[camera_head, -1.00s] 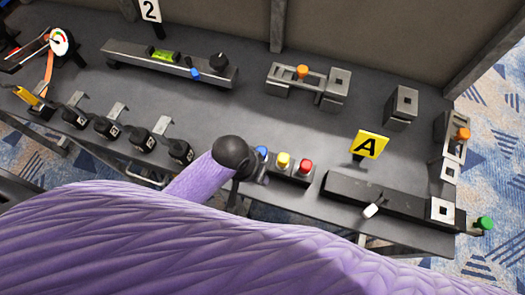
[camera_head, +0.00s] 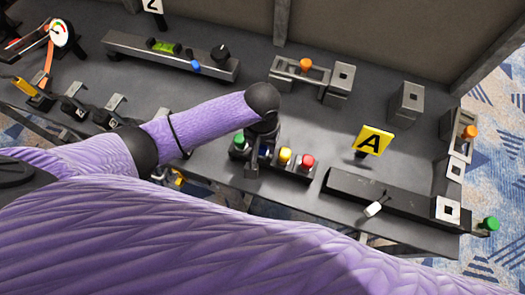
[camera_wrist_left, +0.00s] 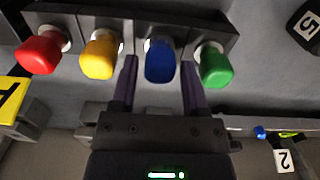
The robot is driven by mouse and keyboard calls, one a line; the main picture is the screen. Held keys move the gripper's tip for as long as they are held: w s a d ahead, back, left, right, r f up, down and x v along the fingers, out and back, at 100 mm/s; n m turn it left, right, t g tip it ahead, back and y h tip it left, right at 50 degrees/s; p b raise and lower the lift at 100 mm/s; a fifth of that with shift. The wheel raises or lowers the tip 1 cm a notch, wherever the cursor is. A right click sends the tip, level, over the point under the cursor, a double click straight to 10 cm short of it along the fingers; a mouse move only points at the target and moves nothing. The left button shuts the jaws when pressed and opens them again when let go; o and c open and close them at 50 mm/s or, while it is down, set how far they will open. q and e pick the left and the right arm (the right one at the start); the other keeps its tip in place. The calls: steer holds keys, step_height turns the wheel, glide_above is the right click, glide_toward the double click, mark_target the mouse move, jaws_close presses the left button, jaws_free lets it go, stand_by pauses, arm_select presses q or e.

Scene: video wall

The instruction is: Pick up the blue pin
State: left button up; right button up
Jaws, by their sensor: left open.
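The blue pin (camera_wrist_left: 160,62) stands in a dark block (camera_wrist_left: 85,20), in a row with the red pin (camera_wrist_left: 38,55), yellow pin (camera_wrist_left: 98,55) and green pin (camera_wrist_left: 213,64). In the left wrist view my left gripper (camera_wrist_left: 159,75) is open, with one finger on each side of the blue pin. I cannot tell whether the fingers touch it. In the head view my left gripper (camera_head: 262,146) is over the row, and the blue pin (camera_head: 264,153) is mostly hidden by it. My right gripper is not in view.
The green pin (camera_head: 239,142) and yellow pin (camera_head: 285,155) stand close on either side. A yellow "A" sign (camera_head: 373,140) and a long black box (camera_head: 385,195) are to the right. A long bar with a blue knob (camera_head: 195,66) lies behind. Bare table shows between them.

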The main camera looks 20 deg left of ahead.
arm_select(q)
steer(key=shift+f, duration=0.7)
steer(key=shift+c, duration=0.4)
jaws_close()
step_height(320, 180, up, 10)
steer(key=p, duration=0.4)
steer(key=shift+p, duration=0.3)
steer(key=shift+r, duration=0.1)
steer(key=shift+r+p, duration=0.1)
steer(key=shift+p, duration=0.5)
